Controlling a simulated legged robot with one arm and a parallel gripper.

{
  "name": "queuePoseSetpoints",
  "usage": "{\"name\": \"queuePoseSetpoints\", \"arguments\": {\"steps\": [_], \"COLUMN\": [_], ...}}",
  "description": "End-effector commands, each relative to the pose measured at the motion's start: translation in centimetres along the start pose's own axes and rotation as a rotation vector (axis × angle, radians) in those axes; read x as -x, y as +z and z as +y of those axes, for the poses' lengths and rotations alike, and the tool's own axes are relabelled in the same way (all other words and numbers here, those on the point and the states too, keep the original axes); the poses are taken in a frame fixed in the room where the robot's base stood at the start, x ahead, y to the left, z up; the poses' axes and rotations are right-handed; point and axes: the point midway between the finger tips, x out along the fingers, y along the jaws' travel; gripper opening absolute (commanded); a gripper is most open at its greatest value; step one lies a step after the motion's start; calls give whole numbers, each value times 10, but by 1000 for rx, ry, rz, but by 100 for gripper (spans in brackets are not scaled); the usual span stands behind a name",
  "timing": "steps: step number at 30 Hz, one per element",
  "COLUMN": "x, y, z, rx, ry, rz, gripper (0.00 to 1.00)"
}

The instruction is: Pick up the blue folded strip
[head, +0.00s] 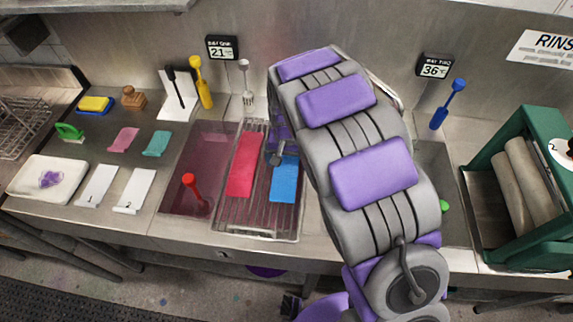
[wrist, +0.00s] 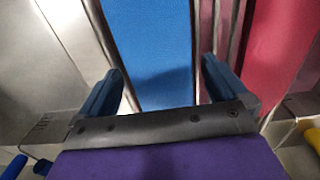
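The blue folded strip (head: 285,183) lies on the wire rack (head: 256,227) in the head view, to the right of a red strip (head: 244,166). My gripper (head: 281,158) is at the strip's far end, mostly hidden by my grey and purple arm. In the wrist view my gripper (wrist: 160,78) is open, with its two dark blue fingers apart. The blue strip (wrist: 158,42) runs between the fingers from the top of the picture down to the gripper body. I cannot tell whether the fingers touch it or how far above it they are.
The red strip (wrist: 277,45) and rack bars lie close beside the right finger. A dark red basin (head: 185,170) with a red-handled tool (head: 191,185) is left of the rack. A green frame with rollers (head: 530,185) stands at the far right.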

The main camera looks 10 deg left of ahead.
Motion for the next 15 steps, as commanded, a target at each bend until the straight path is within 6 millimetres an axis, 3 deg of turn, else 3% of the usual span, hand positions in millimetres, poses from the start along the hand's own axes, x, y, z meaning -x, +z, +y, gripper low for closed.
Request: {"name": "queuePoseSetpoints", "arguments": {"steps": [2,15], "x": [0,0], "y": [0,0], "z": [0,-2], "rx": [0,0], "ry": [0,1], "rz": [0,1], "gripper": [91,49]}}
